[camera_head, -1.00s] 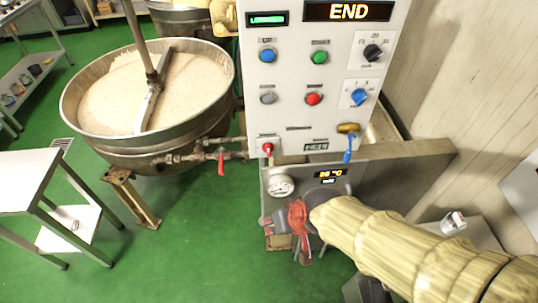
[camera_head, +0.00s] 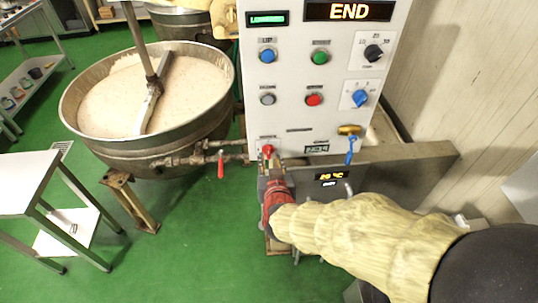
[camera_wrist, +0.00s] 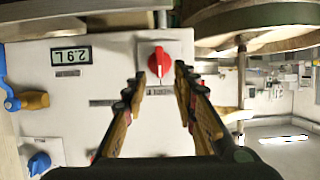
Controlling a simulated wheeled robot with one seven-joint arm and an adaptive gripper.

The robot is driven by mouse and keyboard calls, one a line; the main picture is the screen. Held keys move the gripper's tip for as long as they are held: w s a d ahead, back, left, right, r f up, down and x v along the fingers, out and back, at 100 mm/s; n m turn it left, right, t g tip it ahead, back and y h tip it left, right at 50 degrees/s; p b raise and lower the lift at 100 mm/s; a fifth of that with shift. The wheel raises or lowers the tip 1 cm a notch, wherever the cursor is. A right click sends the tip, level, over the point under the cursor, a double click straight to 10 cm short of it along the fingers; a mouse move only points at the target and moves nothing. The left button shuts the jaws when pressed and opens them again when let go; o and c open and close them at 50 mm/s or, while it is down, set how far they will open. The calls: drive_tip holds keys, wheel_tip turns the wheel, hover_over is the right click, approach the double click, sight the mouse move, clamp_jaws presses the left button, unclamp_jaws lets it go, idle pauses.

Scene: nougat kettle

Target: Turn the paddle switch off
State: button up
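A red rotary knob (camera_head: 267,150) sits at the lower left corner of the white control panel (camera_head: 290,130); its label is too small to read. In the wrist view the red knob (camera_wrist: 159,61) is on a white plate, just ahead of the fingertips. My gripper (camera_wrist: 161,80) is open and empty, with one finger to each side of the knob's line and a gap between them. In the head view my gripper (camera_head: 273,172) is just below the knob, partly hiding the panel's lower edge. The kettle (camera_head: 150,100) holds pale mass with a metal paddle (camera_head: 150,105) in it.
Blue, green, grey and red buttons and two dials (camera_head: 360,98) are higher on the panel. A blue-handled yellow valve (camera_head: 349,130) is at its lower right. A pipe with a red lever (camera_head: 220,163) runs left. A white table (camera_head: 30,180) stands at left.

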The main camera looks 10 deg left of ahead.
sight(269, 153)
drive_tip(key=b+x, duration=0.1)
drive_tip(key=x, duration=0.5)
drive_tip(key=shift+c, duration=1.3)
drive_tip(key=c, duration=0.4)
clamp_jaws()
